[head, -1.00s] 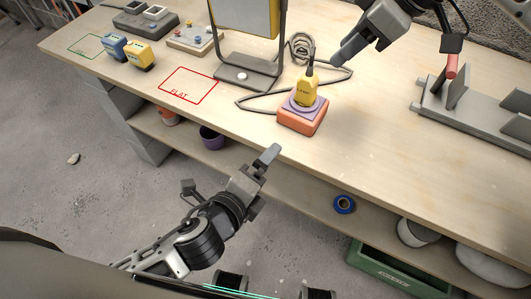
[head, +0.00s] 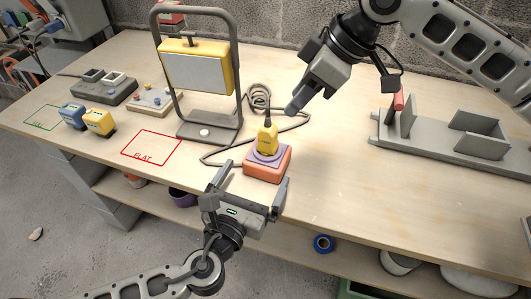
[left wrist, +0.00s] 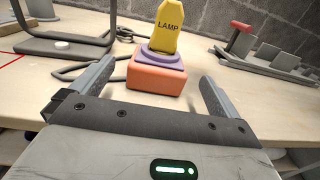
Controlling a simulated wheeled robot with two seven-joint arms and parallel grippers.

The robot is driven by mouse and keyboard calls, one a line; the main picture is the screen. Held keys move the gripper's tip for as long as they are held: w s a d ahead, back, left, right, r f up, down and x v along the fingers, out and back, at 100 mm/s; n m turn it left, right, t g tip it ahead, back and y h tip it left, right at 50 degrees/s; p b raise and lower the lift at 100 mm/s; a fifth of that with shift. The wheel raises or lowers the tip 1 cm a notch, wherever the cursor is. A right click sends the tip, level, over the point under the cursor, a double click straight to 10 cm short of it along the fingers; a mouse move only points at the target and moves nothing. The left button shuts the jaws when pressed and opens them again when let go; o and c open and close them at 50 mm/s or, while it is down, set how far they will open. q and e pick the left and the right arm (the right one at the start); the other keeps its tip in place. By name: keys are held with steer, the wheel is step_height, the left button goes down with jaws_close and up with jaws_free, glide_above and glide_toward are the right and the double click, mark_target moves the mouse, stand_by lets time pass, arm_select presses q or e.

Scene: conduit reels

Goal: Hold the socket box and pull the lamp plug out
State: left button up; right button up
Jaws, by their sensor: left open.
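The orange socket box (head: 268,170) with a purple top ring stands near the table's front edge. The yellow plug (head: 267,139), marked LAMP in the left wrist view (left wrist: 167,27), sits upright in it. The box also shows in the left wrist view (left wrist: 154,78). My left gripper (head: 252,176) is open at the front of the box, one finger toward each side; the box is ahead of the fingers and not gripped. My right gripper (head: 293,106) is above and right of the plug, apart from it; its jaw opening is unclear.
The yellow lamp (head: 196,68) stands behind left on a grey frame, its grey cable (head: 292,124) looping behind the box. A red FLAT outline (head: 152,147) and blue and yellow blocks (head: 99,122) are left. A grey rack (head: 440,145) is right. Table front right is clear.

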mark_target(263, 162)
arm_select(q)
steer(key=x, duration=0.8)
